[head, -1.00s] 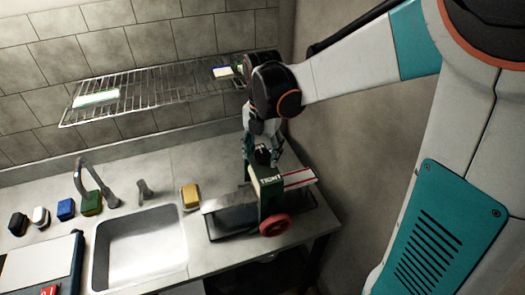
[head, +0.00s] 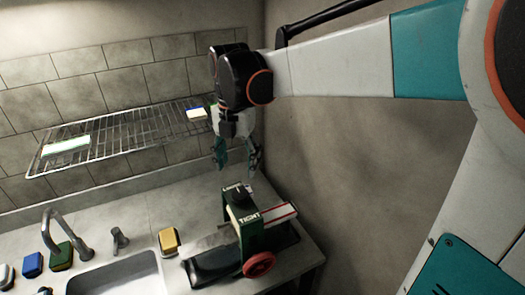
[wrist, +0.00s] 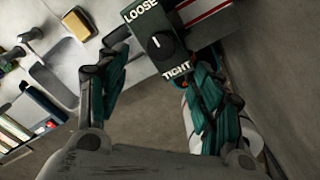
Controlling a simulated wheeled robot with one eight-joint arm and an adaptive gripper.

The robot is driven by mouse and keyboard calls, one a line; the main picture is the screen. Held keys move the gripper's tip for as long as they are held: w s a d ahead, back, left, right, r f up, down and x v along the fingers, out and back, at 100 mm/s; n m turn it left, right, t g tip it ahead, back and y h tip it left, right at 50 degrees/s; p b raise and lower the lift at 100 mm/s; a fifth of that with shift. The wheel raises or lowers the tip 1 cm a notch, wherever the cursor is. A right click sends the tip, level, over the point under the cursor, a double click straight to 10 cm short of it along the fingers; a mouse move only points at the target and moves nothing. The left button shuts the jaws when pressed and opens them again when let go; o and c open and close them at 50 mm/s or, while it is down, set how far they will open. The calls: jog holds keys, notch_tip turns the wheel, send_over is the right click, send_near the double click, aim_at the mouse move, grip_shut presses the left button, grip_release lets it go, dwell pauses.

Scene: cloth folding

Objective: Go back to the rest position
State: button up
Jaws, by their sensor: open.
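My gripper (head: 237,160) is open and empty in the head view. It hangs above a green clamp-like device (head: 248,228) on the counter, apart from it. The device has a black knob on top, a red wheel at its front and the word TIGHT on it. In the wrist view my gripper (wrist: 155,105) shows its two teal fingers spread. There the device's top (wrist: 158,40) shows a dial between LOOSE and TIGHT, beyond the fingers.
A wire rack (head: 120,145) on the tiled wall stands left of my gripper, with sponges on it. The counter (head: 150,215) holds a sink (head: 115,277), a faucet (head: 62,230), a yellow sponge (head: 168,240) and several coloured blocks. A bare wall (head: 340,190) is at the right.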

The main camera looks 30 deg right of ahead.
jog(key=shift+s+r, duration=0.2)
jog(key=shift+r, duration=0.7)
